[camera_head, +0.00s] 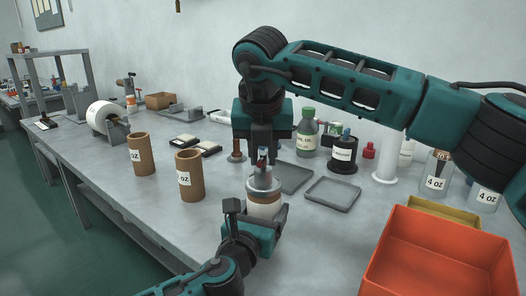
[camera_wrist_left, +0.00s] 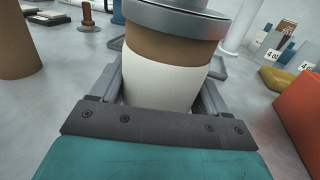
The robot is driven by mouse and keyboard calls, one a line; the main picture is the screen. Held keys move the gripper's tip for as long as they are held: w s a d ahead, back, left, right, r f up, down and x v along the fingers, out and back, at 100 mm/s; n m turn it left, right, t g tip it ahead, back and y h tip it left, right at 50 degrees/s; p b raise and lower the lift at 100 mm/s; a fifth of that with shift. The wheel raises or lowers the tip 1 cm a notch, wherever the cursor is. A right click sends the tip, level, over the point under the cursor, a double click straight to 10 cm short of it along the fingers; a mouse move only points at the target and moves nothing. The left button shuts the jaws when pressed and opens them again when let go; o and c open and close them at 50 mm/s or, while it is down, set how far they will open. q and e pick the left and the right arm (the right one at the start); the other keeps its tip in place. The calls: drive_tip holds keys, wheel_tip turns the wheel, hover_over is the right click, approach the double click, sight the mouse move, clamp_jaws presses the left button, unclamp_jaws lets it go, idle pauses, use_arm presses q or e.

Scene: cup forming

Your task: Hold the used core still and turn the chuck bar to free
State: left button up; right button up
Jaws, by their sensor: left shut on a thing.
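The used core (camera_head: 264,209) stands upright, brown with a white band around it; it fills the middle of the left wrist view (camera_wrist_left: 165,75). A grey metal chuck (camera_head: 263,184) sits on its top, and its rim shows in the left wrist view (camera_wrist_left: 175,20). My left gripper (camera_head: 262,222) is shut on the core, with a finger on each side. My right gripper (camera_head: 262,150) points down just above the chuck, at a small upright part with red and blue on it. The chuck bar is not clear, and I cannot tell whether the right fingers grip anything.
Two brown cardboard tubes (camera_head: 189,178) (camera_head: 141,156) stand to the left. A grey tray (camera_head: 333,191) lies to the right, with bottles (camera_head: 307,136) behind. A large orange bin (camera_head: 440,250) fills the front right. Bare table lies around the left tubes.

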use_arm(q)
drive_tip(key=shift+f, duration=0.1)
use_arm(e)
clamp_jaws()
drive_tip(key=shift+n+y, duration=0.4)
drive_tip(key=shift+n, duration=0.6)
drive_tip(key=shift+o, duration=1.6)
unclamp_jaws()
drive_tip(key=v, duration=1.2)
